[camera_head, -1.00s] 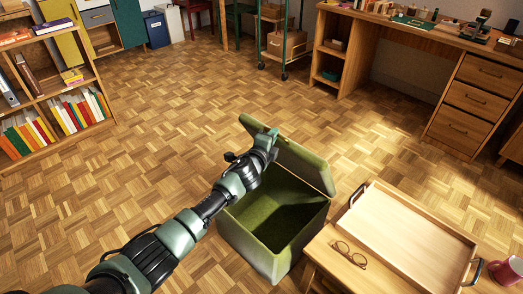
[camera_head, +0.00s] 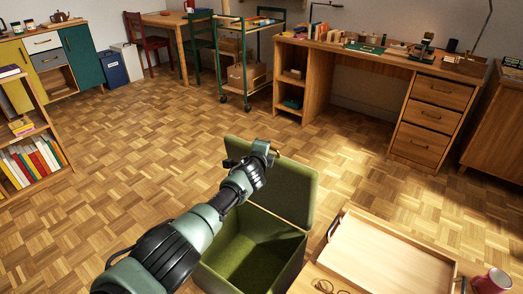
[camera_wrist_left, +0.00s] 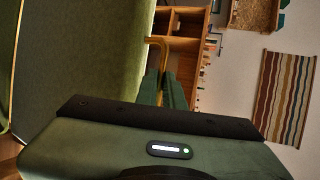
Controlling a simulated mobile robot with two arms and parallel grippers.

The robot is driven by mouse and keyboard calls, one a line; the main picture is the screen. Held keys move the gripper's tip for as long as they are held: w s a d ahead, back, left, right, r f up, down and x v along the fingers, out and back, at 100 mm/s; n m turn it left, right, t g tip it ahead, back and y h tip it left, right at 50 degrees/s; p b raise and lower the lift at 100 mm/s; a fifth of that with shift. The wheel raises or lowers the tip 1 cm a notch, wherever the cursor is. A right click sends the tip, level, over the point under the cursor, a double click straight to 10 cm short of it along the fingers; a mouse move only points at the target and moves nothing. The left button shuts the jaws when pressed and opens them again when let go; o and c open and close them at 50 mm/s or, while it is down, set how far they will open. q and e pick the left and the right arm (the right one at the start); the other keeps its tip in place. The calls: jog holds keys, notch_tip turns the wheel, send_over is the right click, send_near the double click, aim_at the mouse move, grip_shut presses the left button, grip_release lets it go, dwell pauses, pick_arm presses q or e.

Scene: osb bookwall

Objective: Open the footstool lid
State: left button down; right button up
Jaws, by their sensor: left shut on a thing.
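The green footstool (camera_head: 266,262) stands on the floor at the bottom middle of the head view, and its inside looks empty. Its lid (camera_head: 290,192) is raised, standing roughly upright along the far side of the box. My left gripper (camera_head: 271,151) is at the lid's upper edge. In the left wrist view, my left gripper (camera_wrist_left: 163,88) is shut on a thin brass-coloured pull (camera_wrist_left: 157,43) beside the green lid (camera_wrist_left: 85,60). My left arm covers part of the box and lid. My right gripper is in neither view.
A desk (camera_head: 340,52), a green trolley (camera_head: 246,75) and a bookshelf (camera_head: 30,150) stand farther off. The parquet between is clear.

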pick_arm(q)
jog(key=shift+w+d+r, duration=0.15)
jog(key=shift+w+r, duration=0.05)
jog(key=shift+r, duration=0.35)
jog(key=c, duration=1.5)
grip_release()
jog(key=shift+c, duration=0.2)
jog(key=shift+s, duration=0.15)
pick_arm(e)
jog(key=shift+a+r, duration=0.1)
pick_arm(q)
jog(key=shift+f, duration=0.1)
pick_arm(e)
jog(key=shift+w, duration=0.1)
